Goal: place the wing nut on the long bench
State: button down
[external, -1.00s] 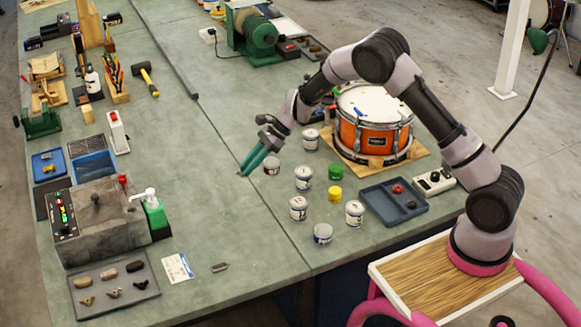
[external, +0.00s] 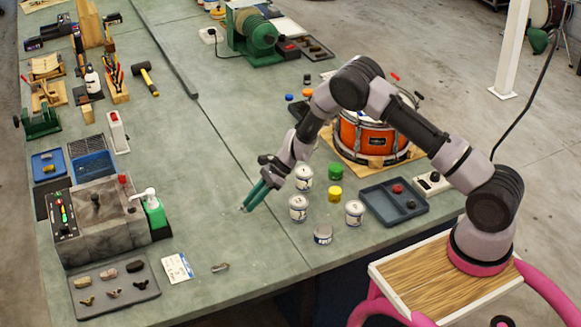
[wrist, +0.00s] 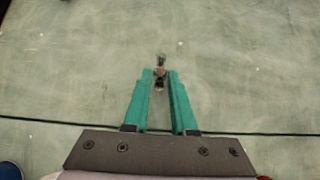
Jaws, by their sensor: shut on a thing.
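My gripper (external: 244,208) has its teal fingers pointing down over the bench. In the wrist view my gripper (wrist: 160,78) is shut on a small metal piece, which I take as the wing nut (wrist: 161,62); it sticks out past the fingertips, and its shape is hard to make out. In the external view it is too small to tell apart from the fingertips. The long bench (external: 215,170) has a grey-green top, bare around the fingertips. I cannot tell whether the piece touches the top.
Several white cans (external: 298,208) stand to the right of my gripper, with a yellow pot (external: 335,194) and a blue tray (external: 376,208). An orange drum (external: 372,141) stands behind them. A grey parts tray (external: 146,297) and a white card (external: 177,267) lie front left. The bench's middle is clear.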

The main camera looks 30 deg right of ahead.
jog(key=shift+f, duration=0.7)
jog(key=shift+f, duration=0.1)
jog(key=c, duration=0.7)
grip_release()
